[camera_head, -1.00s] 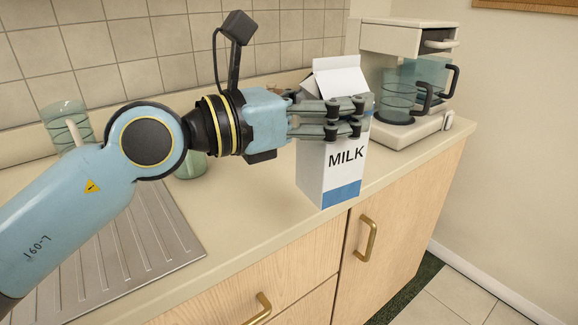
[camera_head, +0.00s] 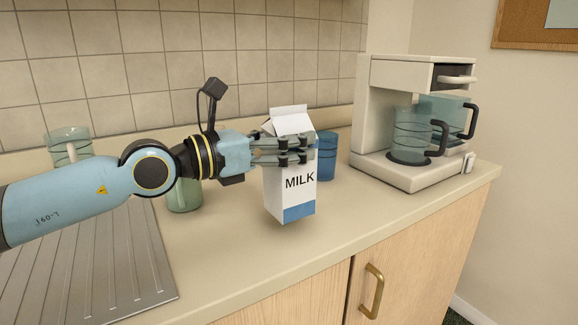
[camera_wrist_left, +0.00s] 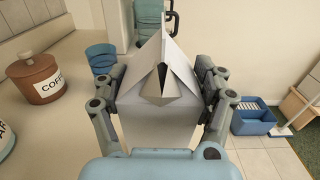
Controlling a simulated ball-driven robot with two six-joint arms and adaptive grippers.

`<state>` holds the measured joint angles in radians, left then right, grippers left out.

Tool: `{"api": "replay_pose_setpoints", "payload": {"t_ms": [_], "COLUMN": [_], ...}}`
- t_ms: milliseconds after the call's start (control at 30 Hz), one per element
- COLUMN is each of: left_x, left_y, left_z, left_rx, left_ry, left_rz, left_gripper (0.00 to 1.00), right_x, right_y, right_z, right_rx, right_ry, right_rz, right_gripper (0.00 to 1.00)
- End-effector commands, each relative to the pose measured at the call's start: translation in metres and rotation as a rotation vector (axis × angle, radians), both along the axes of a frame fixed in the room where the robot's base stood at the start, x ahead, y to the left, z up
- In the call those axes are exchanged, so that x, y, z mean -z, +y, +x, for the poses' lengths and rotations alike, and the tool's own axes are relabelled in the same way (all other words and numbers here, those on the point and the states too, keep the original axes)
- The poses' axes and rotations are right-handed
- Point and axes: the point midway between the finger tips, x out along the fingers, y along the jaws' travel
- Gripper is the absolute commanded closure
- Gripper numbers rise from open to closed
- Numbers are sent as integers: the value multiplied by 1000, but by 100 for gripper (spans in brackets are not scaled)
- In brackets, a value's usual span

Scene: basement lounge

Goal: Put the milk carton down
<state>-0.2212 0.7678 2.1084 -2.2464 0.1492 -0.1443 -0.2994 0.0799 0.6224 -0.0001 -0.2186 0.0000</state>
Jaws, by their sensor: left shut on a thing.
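The milk carton (camera_head: 290,192) is white with a blue band at its base and a gabled top. It is upright in the head view, over the counter near its front edge. My left gripper (camera_head: 305,150) is shut on the carton's upper part, coming from the left. I cannot tell for certain whether the carton's base touches the counter. In the left wrist view the carton's gabled top (camera_wrist_left: 155,85) sits between the fingers of my left gripper (camera_wrist_left: 162,95). My right gripper is not in view.
A blue glass (camera_head: 327,157) stands behind the carton on the counter (camera_head: 235,265). A coffee maker (camera_head: 365,105) stands to the right. Green glassware (camera_head: 184,196) and a metal drainboard (camera_head: 110,270) are at the left. The wrist view shows a coffee canister (camera_wrist_left: 38,78) and a blue bin (camera_wrist_left: 252,120).

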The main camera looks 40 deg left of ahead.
Motion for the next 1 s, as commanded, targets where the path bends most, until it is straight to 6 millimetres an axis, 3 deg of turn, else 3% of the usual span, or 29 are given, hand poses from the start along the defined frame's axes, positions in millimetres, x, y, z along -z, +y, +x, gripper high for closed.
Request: {"api": "replay_pose_setpoints", "payload": {"t_ms": [33,133,600,633,833,1000], "left_x": [16,28,31,31,30,30], "left_y": [0,0,0,0,0,0], "left_z": [0,0,0,0,0,0], "left_rx": [0,0,0,0,0,0], "left_ry": [2,2,0,1,1,1], "left_rz": [0,0,1,2,1,1], "left_gripper": [88,88,88,26,1,1], "right_x": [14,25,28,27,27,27], "right_y": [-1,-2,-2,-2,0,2], "right_z": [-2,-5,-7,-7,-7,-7], "right_rx": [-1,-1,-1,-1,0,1], "right_ry": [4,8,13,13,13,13], "right_rz": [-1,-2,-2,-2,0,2], "right_gripper": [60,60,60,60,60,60]}}
